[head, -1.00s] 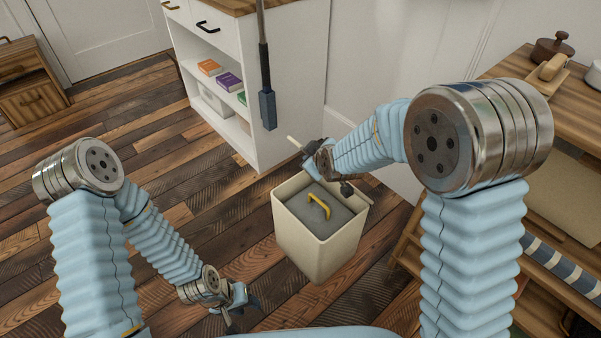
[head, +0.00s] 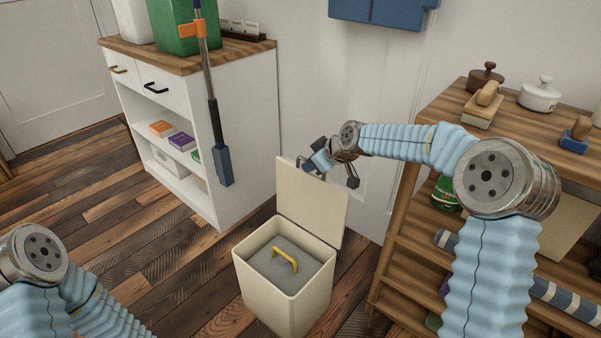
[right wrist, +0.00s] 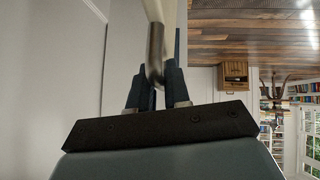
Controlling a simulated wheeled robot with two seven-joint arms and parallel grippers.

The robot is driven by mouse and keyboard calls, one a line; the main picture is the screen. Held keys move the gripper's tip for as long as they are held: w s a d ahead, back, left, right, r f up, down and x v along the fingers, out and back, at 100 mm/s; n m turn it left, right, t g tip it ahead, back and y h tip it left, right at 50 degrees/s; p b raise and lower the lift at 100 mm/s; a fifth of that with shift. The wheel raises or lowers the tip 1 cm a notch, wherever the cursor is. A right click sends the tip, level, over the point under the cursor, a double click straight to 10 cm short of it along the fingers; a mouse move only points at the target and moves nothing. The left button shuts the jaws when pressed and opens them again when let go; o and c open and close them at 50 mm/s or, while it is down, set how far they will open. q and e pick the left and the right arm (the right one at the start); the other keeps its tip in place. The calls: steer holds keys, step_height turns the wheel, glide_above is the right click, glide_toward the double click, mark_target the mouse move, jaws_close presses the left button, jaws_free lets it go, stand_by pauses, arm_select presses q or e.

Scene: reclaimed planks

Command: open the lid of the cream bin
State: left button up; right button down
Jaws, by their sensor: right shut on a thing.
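The cream bin (head: 285,293) stands on the floor at the centre of the head view. Its cream lid (head: 312,203) stands raised at the far side of the bin, its broad face toward me. Inside the bin is a grey surface (head: 296,271) with a yellow handle (head: 285,258). My right gripper (head: 325,170) is shut on the lid at its upper edge. My left gripper is out of view.
A white cabinet (head: 247,120) stands behind on the left, with a long-handled tool (head: 221,160) in front of its side. A wooden shelf unit (head: 420,235) stands close on the right. Open plank floor (head: 175,255) lies to the bin's left.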

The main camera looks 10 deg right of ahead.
steer(key=shift+w+d+f+m+g+y, duration=0.1)
steer(key=shift+w+d+m+g+y, duration=0.25)
steer(key=shift+w+d, duration=0.65)
steer(key=shift+s+d, duration=0.1)
steer(key=shift+s, duration=0.05)
steer(key=c, duration=1.2)
jaws_free()
steer(key=s+r, duration=0.1)
steer(key=r, duration=0.1)
steer(key=s+a+r, duration=0.1)
steer(key=r, duration=0.2)
steer(key=s+r, duration=0.1)
steer(key=r, duration=0.2)
steer(key=shift+s+a+p, duration=0.15)
steer(key=shift+s+p, duration=0.15)
steer(key=shift+s, duration=0.1)
steer(key=s+a+r, duration=0.1)
steer(key=s, duration=0.2)
steer(key=s+a+r, duration=0.1)
steer(key=s+r, duration=0.1)
steer(key=s, duration=0.1)
steer(key=s+a+r+b, duration=0.1)
steer(key=s+r, duration=0.1)
steer(key=s, duration=0.1)
steer(key=shift+s, duration=0.25)
steer(key=shift+f, duration=0.1)
